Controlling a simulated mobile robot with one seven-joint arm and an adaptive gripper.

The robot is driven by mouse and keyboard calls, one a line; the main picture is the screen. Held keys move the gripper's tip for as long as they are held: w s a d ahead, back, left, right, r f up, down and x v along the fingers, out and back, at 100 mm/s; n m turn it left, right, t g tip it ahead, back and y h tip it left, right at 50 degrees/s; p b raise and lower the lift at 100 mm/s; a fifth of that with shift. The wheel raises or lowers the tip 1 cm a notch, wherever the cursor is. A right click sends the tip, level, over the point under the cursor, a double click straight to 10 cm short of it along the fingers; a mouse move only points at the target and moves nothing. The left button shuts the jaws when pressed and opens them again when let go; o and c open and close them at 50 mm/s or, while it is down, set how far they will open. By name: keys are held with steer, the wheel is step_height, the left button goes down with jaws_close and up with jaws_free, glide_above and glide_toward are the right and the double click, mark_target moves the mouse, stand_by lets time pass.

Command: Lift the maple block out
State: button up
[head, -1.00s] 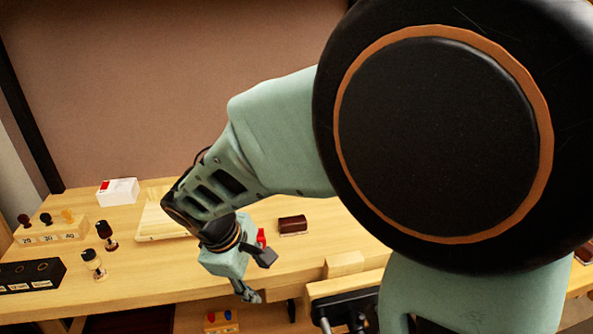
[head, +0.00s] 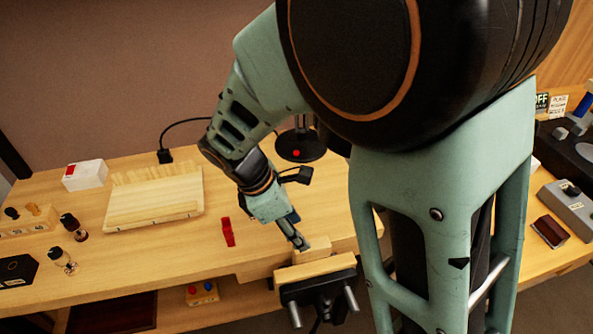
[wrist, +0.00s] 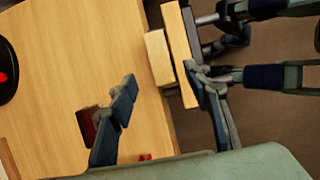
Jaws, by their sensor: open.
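The pale maple block (head: 312,248) sits at the bench's front edge, against the wooden jaw (head: 315,268) of the vise. In the wrist view the block (wrist: 158,57) lies beside the longer vise jaw (wrist: 180,50). Whether the block is clamped tightly I cannot tell. My gripper (head: 299,208) is open and empty, above and behind the block in the head view. In the wrist view its fingers (wrist: 160,78) are spread, with the block showing between and beyond their tips. One finger partly overlaps the vise jaw in that view.
A red clamp-like piece (head: 228,232) stands left of my gripper. A black lamp base (head: 300,148) is behind it. A brown block (wrist: 88,125) is partly hidden by a finger. A pale tray (head: 150,212) and small bottles (head: 62,260) are farther left.

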mark_target(311, 255)
steer(key=b+x, duration=0.1)
steer(key=x, duration=0.7)
steer(key=shift+w+f, duration=0.1)
steer(key=shift+f, duration=0.1)
steer(key=shift+c, duration=0.4)
jaws_close()
steer(key=c, duration=0.7)
jaws_free()
steer(key=c, duration=0.3)
